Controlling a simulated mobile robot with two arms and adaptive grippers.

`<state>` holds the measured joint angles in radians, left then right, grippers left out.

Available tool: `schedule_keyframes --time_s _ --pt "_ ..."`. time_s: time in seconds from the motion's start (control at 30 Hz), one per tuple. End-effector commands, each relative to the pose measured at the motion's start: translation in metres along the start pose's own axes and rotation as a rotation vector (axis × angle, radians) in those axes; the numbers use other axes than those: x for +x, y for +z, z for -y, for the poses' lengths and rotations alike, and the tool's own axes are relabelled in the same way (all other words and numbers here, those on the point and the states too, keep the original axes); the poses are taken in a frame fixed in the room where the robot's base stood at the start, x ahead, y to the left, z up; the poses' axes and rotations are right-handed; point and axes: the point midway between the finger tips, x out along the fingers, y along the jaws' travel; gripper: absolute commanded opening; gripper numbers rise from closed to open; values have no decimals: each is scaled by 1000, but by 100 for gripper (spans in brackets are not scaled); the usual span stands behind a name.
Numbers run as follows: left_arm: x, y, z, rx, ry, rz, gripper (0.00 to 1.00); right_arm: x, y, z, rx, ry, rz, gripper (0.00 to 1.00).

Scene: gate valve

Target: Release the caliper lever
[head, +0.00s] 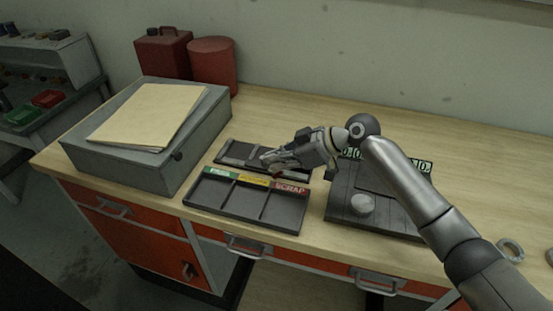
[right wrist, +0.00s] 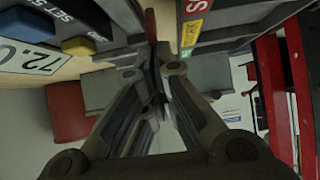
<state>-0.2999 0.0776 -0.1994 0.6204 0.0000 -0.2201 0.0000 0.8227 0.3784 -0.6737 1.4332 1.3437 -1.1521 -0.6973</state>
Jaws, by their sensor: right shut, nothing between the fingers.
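My right gripper (head: 266,160) is shut and empty, low over the dark rack behind the label tray; its fingers also show together in the right wrist view (right wrist: 154,55). A grey bar-like tool, possibly the caliper (head: 237,159), lies along that rack (head: 226,149), partly hidden by my gripper. A narrow red piece (right wrist: 151,24) stands just past the fingertips in the right wrist view. It may be the lever; I cannot tell if the fingers touch it. My left gripper is not in view.
The tray (head: 235,213) has green, yellow and red labels. A dark board (head: 342,203) with a pale round part (head: 362,204) sits under my right arm. A grey box (head: 150,160) with a folder stands left. A red can (head: 163,55) and cylinder (head: 213,65) stand behind.

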Motion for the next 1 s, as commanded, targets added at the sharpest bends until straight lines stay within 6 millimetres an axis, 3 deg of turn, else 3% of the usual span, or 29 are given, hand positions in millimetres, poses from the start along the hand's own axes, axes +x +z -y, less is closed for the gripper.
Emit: schedule_keyframes --time_s 1.0 --pt "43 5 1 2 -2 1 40 -11 18 0 0 1 -125 0"
